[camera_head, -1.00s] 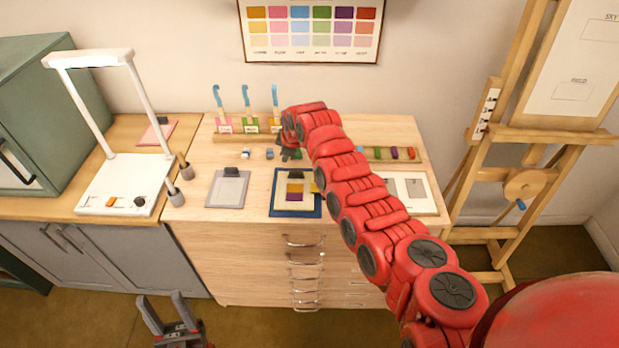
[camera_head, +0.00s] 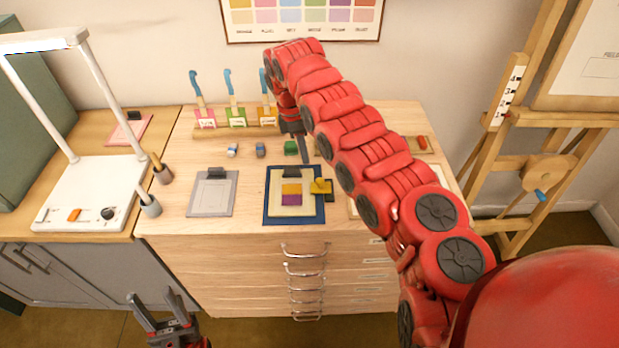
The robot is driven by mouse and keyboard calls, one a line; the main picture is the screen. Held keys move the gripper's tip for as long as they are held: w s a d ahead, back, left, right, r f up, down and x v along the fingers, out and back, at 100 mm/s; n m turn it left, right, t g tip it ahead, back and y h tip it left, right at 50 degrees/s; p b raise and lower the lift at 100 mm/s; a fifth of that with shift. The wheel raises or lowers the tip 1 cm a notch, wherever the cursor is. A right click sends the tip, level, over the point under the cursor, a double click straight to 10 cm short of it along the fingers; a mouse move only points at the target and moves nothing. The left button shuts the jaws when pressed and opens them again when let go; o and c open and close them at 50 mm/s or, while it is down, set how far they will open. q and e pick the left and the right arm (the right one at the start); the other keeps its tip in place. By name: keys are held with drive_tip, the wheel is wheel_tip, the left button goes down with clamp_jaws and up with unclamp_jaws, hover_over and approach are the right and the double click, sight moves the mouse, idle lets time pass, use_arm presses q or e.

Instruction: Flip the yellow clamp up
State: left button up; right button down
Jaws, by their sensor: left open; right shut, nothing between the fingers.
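The yellow clamp (camera_head: 322,188) sits at the right edge of a dark blue board (camera_head: 279,219). The board carries a cream sheet with yellow and purple patches and has a dark clip at its top. Whether the clamp lies flat or is raised is too small to tell. My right gripper (camera_head: 304,157) is shut and empty. It points down just behind the board's top edge, above and left of the clamp and apart from it. My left gripper (camera_head: 155,305) is open and empty, low at the front left, far from the clamp.
A grey clipboard (camera_head: 211,200) lies left of the blue board. A rack with blue-handled tools (camera_head: 237,118) stands at the back. A white lamp stand (camera_head: 87,208) is at left. My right arm hides part of the tabletop's right side.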

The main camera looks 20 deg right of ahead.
sight(312, 188)
drive_tip(key=f+p, duration=0.1)
drive_tip(key=f, duration=0.2)
drive_tip(key=f+p, duration=0.1)
drive_tip(key=f, duration=0.2)
drive_tip(key=s+d+f+p, duration=0.1)
drive_tip(key=f, duration=0.2)
drive_tip(key=shift+d+f+p, duration=0.1)
drive_tip(key=shift+p, duration=0.25)
drive_tip(key=shift+d+f, duration=0.1)
drive_tip(key=shift+f, duration=0.3)
drive_tip(key=shift+r, duration=0.1)
drive_tip(key=shift+r+p, duration=0.1)
drive_tip(key=shift+p, duration=0.25)
drive_tip(key=shift+d+y+p, duration=0.2)
drive_tip(key=shift+y+p, duration=0.1)
drive_tip(key=shift+y, duration=0.1)
drive_tip(key=shift+r, duration=0.1)
